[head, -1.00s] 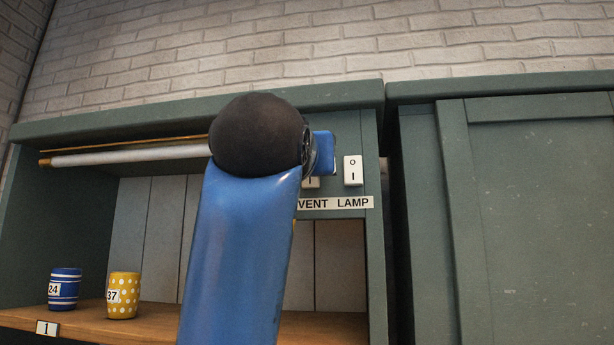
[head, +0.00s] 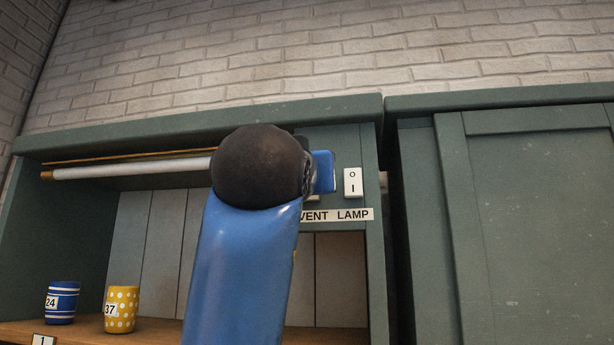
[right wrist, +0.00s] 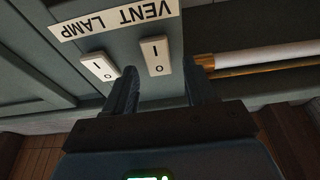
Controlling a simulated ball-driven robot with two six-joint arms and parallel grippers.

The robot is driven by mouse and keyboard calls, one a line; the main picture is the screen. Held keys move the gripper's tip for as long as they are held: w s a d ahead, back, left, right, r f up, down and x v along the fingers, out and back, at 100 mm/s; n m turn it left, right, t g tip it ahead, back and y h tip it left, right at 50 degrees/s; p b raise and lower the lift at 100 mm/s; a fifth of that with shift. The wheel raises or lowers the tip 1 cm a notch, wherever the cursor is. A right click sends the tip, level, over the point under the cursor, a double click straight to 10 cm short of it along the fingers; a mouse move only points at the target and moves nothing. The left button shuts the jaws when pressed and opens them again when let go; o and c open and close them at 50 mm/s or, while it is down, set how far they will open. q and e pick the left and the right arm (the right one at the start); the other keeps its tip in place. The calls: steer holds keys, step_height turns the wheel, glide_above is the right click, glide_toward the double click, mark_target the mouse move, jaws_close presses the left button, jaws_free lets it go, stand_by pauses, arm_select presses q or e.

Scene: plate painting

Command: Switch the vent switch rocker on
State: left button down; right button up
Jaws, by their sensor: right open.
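The vent switch rocker (right wrist: 155,56) is white with I and O marks, beside the VENT LAMP label (right wrist: 115,20), which appears upside down in the right wrist view. My right gripper (right wrist: 162,88) is open and empty. Its two dark fingers reach toward the panel, one on either side of the vent rocker in the picture; I cannot tell if they touch anything. In the head view my blue arm and its dark joint hide nearly all of the vent rocker. The rocker's tilt is hard to tell. My left gripper is not in view.
The lamp rocker (head: 352,182) sits right beside the vent one, close to a finger in the wrist view. A white roll (head: 130,169) hangs left of the panel. A blue striped cup (head: 62,303) and a yellow dotted cup (head: 121,309) stand on the shelf below.

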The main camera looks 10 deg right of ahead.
steer(key=b+v, duration=0.4)
steer(key=v, duration=0.6)
steer(key=shift+s+f+b, duration=0.15)
steer(key=shift+s+b, duration=0.15)
steer(key=shift+b, duration=0.05)
steer(key=shift+a, duration=0.1)
